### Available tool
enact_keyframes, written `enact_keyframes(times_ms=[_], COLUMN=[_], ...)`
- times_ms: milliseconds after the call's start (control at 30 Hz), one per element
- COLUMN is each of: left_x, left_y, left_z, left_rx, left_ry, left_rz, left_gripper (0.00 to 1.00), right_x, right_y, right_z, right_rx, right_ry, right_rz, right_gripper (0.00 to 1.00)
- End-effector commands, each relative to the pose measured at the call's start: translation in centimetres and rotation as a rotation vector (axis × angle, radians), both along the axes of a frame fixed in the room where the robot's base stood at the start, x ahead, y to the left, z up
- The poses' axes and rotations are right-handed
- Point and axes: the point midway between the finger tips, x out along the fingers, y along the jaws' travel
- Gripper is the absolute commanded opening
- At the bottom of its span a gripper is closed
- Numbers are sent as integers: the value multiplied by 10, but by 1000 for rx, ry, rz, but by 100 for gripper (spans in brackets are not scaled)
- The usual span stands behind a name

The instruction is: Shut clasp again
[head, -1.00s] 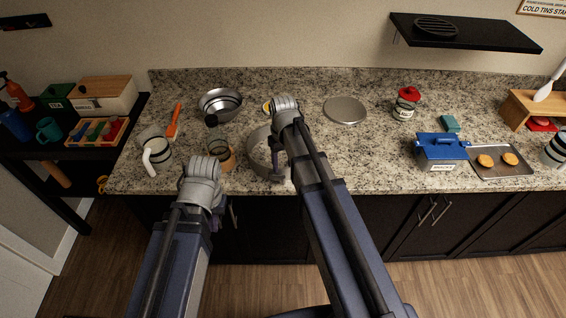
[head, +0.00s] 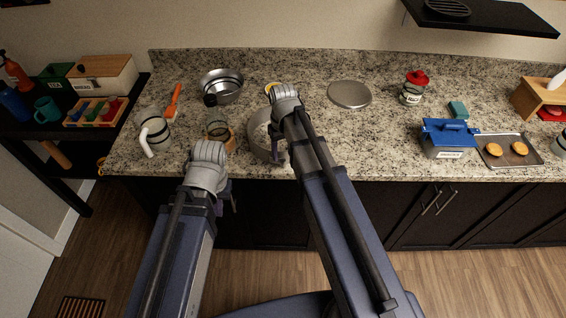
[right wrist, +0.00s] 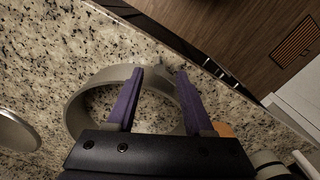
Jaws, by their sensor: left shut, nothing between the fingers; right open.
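A grey metal ring (head: 254,130), like a pan's side wall, stands on the granite counter near its front edge. It also shows in the right wrist view (right wrist: 78,108). My right gripper (right wrist: 159,74) is open above the ring, its two purple fingers apart with nothing held between them. In the head view the right gripper (head: 279,153) and its arm cover the ring's right side. I cannot clearly make out a clasp on the ring. My left gripper (head: 232,198) is shut and empty, in front of the counter edge and left of the ring.
A glass jar (head: 217,127) with an orange-brown band stands just left of the ring. A round grey disc (head: 349,94) lies behind right.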

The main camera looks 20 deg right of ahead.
Motion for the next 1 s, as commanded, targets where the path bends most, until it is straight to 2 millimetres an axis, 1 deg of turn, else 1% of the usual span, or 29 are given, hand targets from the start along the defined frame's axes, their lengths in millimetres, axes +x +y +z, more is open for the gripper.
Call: enact_keyframes(times_ms=[33, 200, 533, 567, 1000], left_x=[0, 0, 0, 0, 0], left_y=[0, 0, 0, 0, 0], left_z=[-14, -27, -28, -28, -28], left_rx=[0, 0, 0, 0, 0], left_ry=[0, 0, 0, 0, 0], left_rz=[0, 1, 1, 1, 1], left_gripper=[0, 0, 0, 0, 0], right_x=[0, 0, 0, 0, 0], right_y=[0, 0, 0, 0, 0], right_z=[-14, -27, -28, -28, -28], right_rx=[0, 0, 0, 0, 0], right_ry=[0, 0, 0, 0, 0], right_rz=[0, 0, 0, 0, 0], right_gripper=[52, 52, 52, 50, 0])
